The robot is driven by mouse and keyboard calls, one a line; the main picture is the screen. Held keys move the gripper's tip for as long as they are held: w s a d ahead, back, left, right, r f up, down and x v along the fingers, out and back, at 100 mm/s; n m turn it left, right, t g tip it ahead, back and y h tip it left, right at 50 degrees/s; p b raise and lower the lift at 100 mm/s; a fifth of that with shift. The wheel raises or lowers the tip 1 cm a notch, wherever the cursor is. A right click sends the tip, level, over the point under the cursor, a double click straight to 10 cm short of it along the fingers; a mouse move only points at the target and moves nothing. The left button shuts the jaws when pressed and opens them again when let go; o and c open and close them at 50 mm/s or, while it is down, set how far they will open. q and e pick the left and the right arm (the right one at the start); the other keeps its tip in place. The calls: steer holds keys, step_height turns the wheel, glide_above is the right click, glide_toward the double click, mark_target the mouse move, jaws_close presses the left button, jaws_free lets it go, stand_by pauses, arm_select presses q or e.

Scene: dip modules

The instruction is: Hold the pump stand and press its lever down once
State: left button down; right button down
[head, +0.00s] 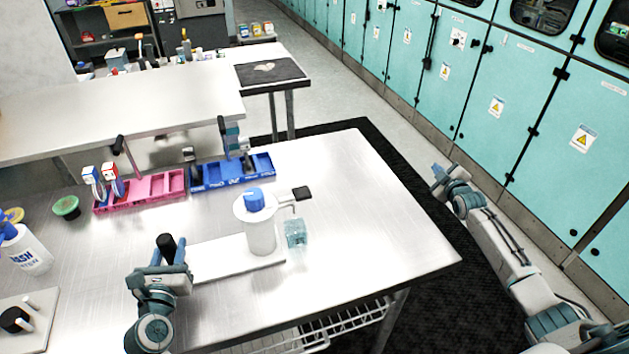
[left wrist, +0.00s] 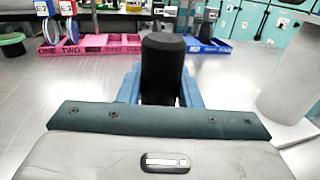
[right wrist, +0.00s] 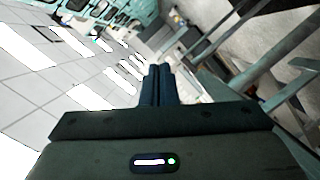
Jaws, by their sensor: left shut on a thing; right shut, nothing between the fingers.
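The pump stand has a white base plate (head: 215,260), a white bottle (head: 260,235) with a blue cap (head: 254,200), and a black-ended lever (head: 302,193) sticking out to the right, raised. A clear cup (head: 296,234) sits under the spout side. My left gripper (head: 167,262) is shut on the black handle (head: 166,243) at the left end of the base. In the left wrist view the upright black handle (left wrist: 162,65) stands between the blue fingers. My right gripper (head: 438,174) is shut and empty, right of the table and well away from the lever; its closed fingers also show in the right wrist view (right wrist: 157,85).
Pink (head: 150,188) and blue (head: 230,172) trays stand behind the stand. A white bottle (head: 25,250), a green bowl (head: 66,207) and a white plate with a black knob (head: 15,320) are at the left. The table's right part (head: 370,220) is clear; teal cabinets (head: 540,120) line the right.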

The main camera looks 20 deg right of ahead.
steer(key=w+a+r+g+y, duration=0.1)
steer(key=a+r+y, duration=0.1)
steer(key=a, duration=0.4)
steer(key=w+a+r+g+y, duration=0.1)
steer(key=a+r+g+y, duration=0.1)
steer(key=a+y, duration=0.2)
steer(key=w+a+r+g+y, duration=0.1)
steer(key=a+r+y, duration=0.2)
steer(key=a, duration=0.6)
steer(key=shift+a+g+y, duration=0.3)
steer(key=shift+g+y, duration=0.1)
steer(key=shift+y, duration=0.2)
steer(key=s+a+r+n+g+y, duration=0.8)
steer(key=s+a+r+n+g, duration=0.2)
steer(key=s+a+r, duration=0.2)
step_height(320, 180, up, 4)
steer(key=a, duration=0.2)
steer(key=shift+s+a+f+g+y, duration=0.2)
steer(key=shift+a+g+y, duration=0.1)
